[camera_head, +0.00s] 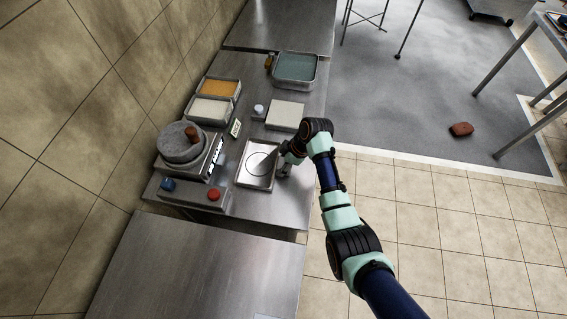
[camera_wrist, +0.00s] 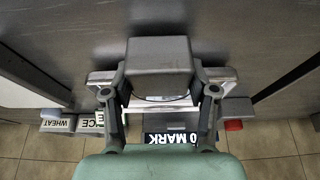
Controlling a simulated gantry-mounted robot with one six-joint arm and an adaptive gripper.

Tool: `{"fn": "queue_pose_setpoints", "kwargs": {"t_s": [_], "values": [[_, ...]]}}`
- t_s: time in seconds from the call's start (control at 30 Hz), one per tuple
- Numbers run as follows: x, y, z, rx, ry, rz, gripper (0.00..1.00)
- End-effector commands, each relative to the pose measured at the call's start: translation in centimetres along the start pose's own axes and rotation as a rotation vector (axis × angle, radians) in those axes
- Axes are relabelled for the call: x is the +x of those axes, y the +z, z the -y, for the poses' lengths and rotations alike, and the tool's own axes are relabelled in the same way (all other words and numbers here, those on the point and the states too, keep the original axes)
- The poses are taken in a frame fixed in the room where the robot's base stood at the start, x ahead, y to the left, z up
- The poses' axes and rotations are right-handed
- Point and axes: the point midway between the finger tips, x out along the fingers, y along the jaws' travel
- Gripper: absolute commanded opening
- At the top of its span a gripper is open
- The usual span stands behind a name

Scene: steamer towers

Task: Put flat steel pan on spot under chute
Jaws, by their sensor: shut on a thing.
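The flat steel pan (camera_head: 254,177) is a shallow, shiny rectangle on the steel counter, right of the stone mill with its dark front (camera_head: 207,160). A thin dark curve shows within the pan's outline. My gripper (camera_head: 283,163) is at the pan's right side, shut on its edge. In the wrist view, bright pan rim (camera_wrist: 104,76) shows on both sides of my gripper (camera_wrist: 160,100), which hides most of the pan. I cannot make out a separate chute or the spot beneath it. I cannot tell whether the pan touches the counter.
A red button (camera_head: 214,194) and blue knob (camera_head: 168,184) stand near the mill. Trays of yellow (camera_head: 221,88) and white (camera_head: 208,110) contents are behind it. A pale square block (camera_head: 285,116), a small white cup (camera_head: 259,109) and a water-coloured tray (camera_head: 296,67) lie farther back.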

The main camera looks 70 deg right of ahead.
Motion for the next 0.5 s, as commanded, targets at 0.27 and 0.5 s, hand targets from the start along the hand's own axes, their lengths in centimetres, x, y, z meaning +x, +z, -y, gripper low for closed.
{"fn": "queue_pose_setpoints", "kwargs": {"t_s": [0.27, 0.5], "values": [[0.4, 0.14, -0.03, 0.0, 0.001, -0.001, 0.0], [0.73, 0.29, -0.03, 0.0, 0.001, -0.001, 0.0]]}}
